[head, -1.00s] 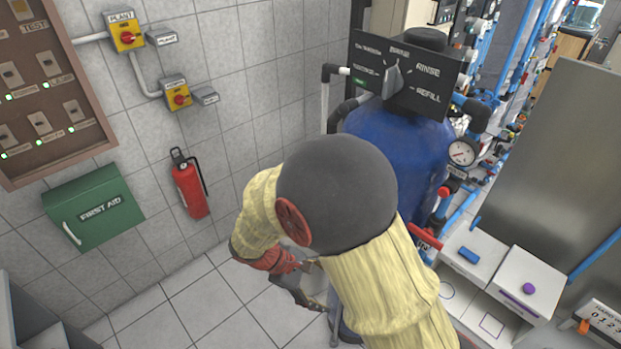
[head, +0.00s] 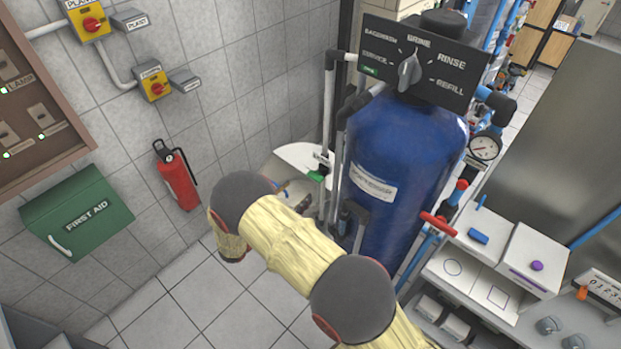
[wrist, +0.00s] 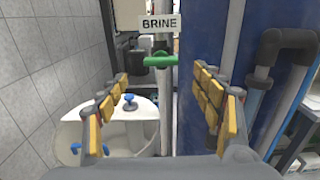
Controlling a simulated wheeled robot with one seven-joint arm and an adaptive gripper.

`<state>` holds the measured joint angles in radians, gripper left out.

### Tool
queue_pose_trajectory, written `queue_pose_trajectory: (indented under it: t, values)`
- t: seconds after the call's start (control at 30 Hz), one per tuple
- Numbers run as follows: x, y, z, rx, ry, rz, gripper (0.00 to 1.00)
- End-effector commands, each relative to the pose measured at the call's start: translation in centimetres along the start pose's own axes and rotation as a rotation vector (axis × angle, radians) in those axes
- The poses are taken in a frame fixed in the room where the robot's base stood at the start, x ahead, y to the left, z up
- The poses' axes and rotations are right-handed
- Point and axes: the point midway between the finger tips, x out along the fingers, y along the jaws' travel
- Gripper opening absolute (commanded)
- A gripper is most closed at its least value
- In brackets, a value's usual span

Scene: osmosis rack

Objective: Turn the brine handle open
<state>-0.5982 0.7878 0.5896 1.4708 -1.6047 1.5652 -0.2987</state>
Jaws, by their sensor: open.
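The brine handle (wrist: 156,61) is a green lever just below a white BRINE label (wrist: 160,23) in the wrist view. It lies roughly level, crossing the pipe behind it. In the head view the green handle (head: 316,177) shows left of the blue vessel. My gripper (wrist: 163,98) is open and empty, with yellow-padded fingers to the left and right. The handle appears between and beyond the fingertips, apart from them. In the head view my arm hides most of the gripper.
A white round tank (wrist: 75,132) with blue knobs stands low at left. The blue vessel (head: 400,165) and dark pipes (wrist: 290,45) are close on the right. A red handle (head: 438,224) sits right of the vessel. A tiled wall (wrist: 35,75) bounds the left.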

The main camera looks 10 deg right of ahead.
Motion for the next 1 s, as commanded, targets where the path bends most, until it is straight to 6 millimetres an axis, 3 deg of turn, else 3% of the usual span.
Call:
queue_pose_trajectory:
  t: [0.5,0.9,1.0]
  values:
    - [6.8,-0.1,0.0,-0.001,0.004,-0.005,0.67]
    - [7.6,-0.1,-0.1,-0.002,0.004,-0.003,0.67]
    - [7.6,-0.1,-0.1,-0.002,0.004,-0.004,0.61]
